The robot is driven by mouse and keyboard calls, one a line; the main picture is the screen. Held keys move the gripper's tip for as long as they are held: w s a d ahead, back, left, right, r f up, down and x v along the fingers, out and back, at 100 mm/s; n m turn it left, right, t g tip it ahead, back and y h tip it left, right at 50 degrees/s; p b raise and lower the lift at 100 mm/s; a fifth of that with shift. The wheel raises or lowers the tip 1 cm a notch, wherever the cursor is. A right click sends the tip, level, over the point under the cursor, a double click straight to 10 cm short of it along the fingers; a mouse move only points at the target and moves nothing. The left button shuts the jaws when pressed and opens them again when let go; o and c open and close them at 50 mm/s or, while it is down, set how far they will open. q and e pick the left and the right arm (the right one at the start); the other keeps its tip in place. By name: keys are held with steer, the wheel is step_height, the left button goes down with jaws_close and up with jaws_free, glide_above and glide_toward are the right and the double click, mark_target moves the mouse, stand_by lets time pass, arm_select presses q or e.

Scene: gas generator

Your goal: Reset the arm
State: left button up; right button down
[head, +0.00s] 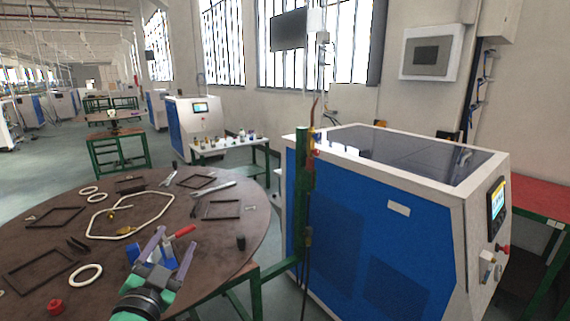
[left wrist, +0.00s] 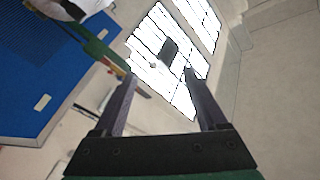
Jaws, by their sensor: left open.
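My left gripper (head: 172,250) comes in from the bottom of the head view and is raised in front of the round brown table (head: 120,265). Its two fingers are spread with nothing between them. In the left wrist view the left gripper (left wrist: 160,75) also shows open and empty, with the windows and wall behind the fingers. My right gripper is in neither view.
The round table bears black frames (head: 40,270), white rings (head: 86,275), a white loop (head: 130,232), wrenches (head: 214,189) and a red-handled tool (head: 180,232). A blue and white machine (head: 350,220) stands close on the right. A green post (head: 304,190) stands before it.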

arm_select(q)
steer(key=s+a+f+n+g+y, duration=0.15)
steer(key=s+f+g, duration=0.25)
steer(key=f, duration=0.5)
steer(key=s+a+f+n+g, duration=0.25)
steer(key=s+f+g, duration=0.2)
steer(key=f, duration=0.55)
steer(key=s+d+f+n+g+h, duration=0.15)
steer(key=s+d+f+g, duration=0.25)
steer(key=s+f+g, duration=0.6)
steer(key=s+f+t, duration=0.1)
steer(key=s+f, duration=0.1)
steer(key=f, duration=0.9)
steer(key=s+f+t, duration=0.1)
steer(key=s+f, duration=0.2)
steer(key=f, duration=0.8)
steer(key=s+a+f+g, duration=0.1)
steer(key=s+a+f, duration=0.2)
steer(key=s+f, duration=1.2)
steer(key=shift+s+f, duration=0.25)
steer(key=shift+s, duration=0.7)
steer(key=shift+m+g, duration=0.25)
